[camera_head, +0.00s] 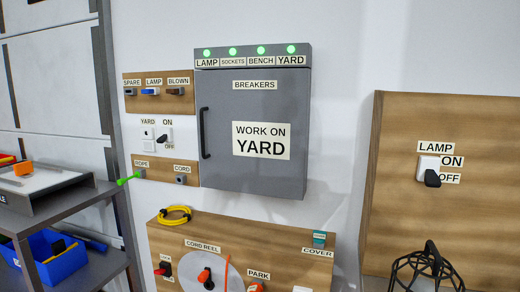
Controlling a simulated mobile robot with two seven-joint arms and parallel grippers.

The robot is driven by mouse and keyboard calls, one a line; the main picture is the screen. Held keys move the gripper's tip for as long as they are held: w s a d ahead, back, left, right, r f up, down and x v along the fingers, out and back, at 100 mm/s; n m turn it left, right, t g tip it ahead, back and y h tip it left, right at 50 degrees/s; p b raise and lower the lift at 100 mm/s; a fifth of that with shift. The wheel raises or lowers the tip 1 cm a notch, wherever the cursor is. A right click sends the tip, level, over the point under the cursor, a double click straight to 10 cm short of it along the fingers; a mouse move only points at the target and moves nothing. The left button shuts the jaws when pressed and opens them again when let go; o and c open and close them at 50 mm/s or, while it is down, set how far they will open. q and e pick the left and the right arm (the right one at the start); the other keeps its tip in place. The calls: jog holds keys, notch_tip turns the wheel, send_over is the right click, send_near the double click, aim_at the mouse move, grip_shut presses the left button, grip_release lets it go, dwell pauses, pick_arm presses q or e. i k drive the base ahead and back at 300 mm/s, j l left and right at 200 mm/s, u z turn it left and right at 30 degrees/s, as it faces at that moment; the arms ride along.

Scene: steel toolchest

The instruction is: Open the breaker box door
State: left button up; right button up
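The grey breaker box (300,54) hangs on the white wall at the upper middle of the head view. Its door (256,178) appears shut and carries a "BREAKERS" label and a "WORK ON YARD" label. A dark vertical handle (204,133) is on the door's left edge. Several green lights (232,50) glow along the top of the box, above labels for lamp, sockets, bench and yard. Neither of my grippers shows in this view.
Left of the box are a wooden fuse board (159,106), a yard switch (165,135) and a rope and cord board (160,176). A cord reel board (320,263) juts out below. A lamp switch panel (450,220) stands right, a steel shelf (80,200) left.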

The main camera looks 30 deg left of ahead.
aim_at(252, 125)
jog(key=i+j+u, duration=0.15)
jog(key=j, duration=0.25)
jog(key=i+j+u, duration=0.15)
jog(key=j, duration=0.2)
jog(key=i+j+u, duration=0.15)
jog(key=j, duration=0.25)
jog(key=i+j+u, duration=0.1)
jog(key=i+j, duration=0.2)
